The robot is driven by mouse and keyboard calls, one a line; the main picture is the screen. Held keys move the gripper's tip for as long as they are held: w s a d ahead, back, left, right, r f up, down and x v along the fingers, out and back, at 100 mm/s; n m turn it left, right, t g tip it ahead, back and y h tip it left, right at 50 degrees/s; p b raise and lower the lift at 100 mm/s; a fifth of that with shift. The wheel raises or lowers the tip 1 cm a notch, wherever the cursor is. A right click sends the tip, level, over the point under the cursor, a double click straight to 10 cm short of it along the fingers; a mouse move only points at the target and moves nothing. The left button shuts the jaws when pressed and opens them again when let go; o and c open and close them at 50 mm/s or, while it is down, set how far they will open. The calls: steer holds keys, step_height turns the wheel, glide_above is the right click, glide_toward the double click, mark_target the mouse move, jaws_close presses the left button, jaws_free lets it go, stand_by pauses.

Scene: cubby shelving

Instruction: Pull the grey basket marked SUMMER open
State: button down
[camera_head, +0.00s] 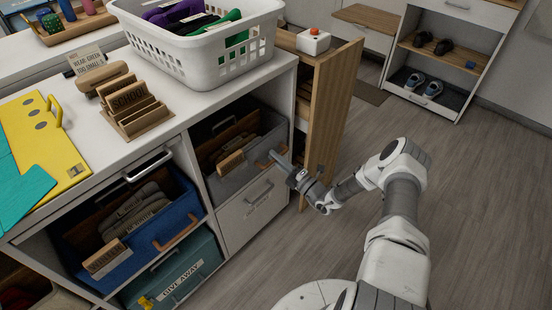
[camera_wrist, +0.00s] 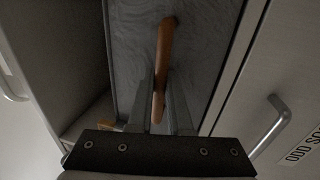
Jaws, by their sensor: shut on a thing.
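The grey basket (camera_head: 247,163) sits in the upper right cubby of the white unit, with a wooden tag (camera_head: 231,162) in it whose lettering I cannot read. My gripper (camera_head: 275,157) reaches its front from the right. In the wrist view the grey front (camera_wrist: 205,55) fills the middle, with an orange-brown handle (camera_wrist: 165,40) on it. My gripper's fingers (camera_wrist: 160,85) are shut on this handle, one on each side. The arm hides the handle in the head view. I cannot tell how far out the basket stands.
A white drawer (camera_head: 254,210) is below the basket. A wooden panel (camera_head: 329,118) stands out just right of it. A blue basket (camera_head: 150,262) and a teal GIVE AWAY box (camera_head: 195,270) are to the left. A white laundry basket (camera_head: 195,50) stands on top. Floor is clear at right.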

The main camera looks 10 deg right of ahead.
steer(key=r+v, duration=0.3)
steer(key=v, duration=1.4)
steer(key=s+d+r+v, duration=0.1)
steer(key=r+v, duration=0.2)
steer(key=v, duration=1.4)
steer(key=shift+r, duration=0.25)
steer(key=shift+s, duration=0.1)
steer(key=c, duration=1.1)
jaws_free()
steer(key=shift+d, duration=0.1)
steer(key=v, duration=1.7)
steer(key=shift+s+d+f+p, duration=0.1)
steer(key=shift+s+d+p, duration=0.05)
steer(key=shift+p, duration=0.25)
